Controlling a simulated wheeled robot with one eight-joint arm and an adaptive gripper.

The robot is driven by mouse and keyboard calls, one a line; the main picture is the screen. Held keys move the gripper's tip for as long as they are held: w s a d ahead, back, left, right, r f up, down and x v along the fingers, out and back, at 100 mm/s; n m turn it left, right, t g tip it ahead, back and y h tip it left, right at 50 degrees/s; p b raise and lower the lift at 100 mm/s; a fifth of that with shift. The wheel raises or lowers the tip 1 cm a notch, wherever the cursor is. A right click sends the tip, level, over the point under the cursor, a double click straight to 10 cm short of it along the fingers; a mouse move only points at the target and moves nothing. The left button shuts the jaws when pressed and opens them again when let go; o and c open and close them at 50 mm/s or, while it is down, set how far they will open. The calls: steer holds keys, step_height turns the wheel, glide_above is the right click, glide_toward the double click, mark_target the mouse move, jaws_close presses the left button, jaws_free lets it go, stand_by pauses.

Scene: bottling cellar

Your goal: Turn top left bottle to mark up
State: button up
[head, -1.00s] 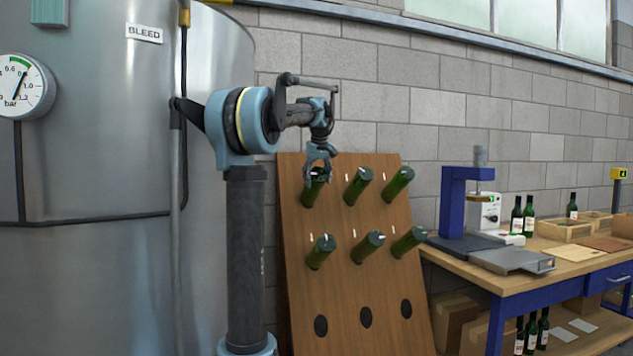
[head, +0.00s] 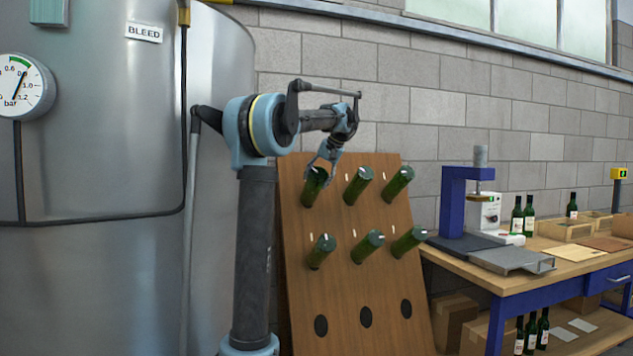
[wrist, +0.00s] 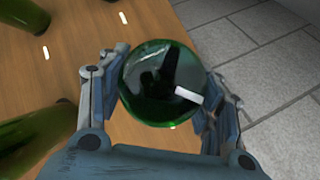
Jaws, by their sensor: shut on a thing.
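The top left bottle (head: 313,190) is dark green and sticks out, base outward, from the top left hole of the wooden board (head: 345,220). My gripper (head: 319,172) is at its base end. In the wrist view the jaws (wrist: 168,68) stand on both sides of the round green base (wrist: 150,85), shut on it. A white mark (wrist: 189,95) on the base lies right of its centre, towards the rim. A small white tick (wrist: 172,127) on the board shows just past the base's lower edge; the mark does not point straight at it.
Several other green bottles stick out of the board, the nearest being the top middle one (head: 357,186). The bottom row of holes (head: 366,318) is empty. A steel tank (head: 110,260) stands left; a workbench (head: 500,275) with a blue press (head: 455,205) stands right.

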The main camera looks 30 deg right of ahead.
steer(key=m+t+y, duration=0.1)
steer(key=m, duration=0.2)
steer(key=shift+m+t, duration=0.3)
steer(key=shift+m, duration=0.1)
steer(key=shift+m+t+y, duration=0.6)
steer(key=shift+m+t, duration=0.3)
steer(key=shift+m, duration=0.8)
steer(key=shift+f, duration=0.1)
steer(key=o, duration=1.1)
steer(key=shift+c, duration=0.2)
steer(key=shift+s, duration=0.1)
steer(key=v, duration=1.2)
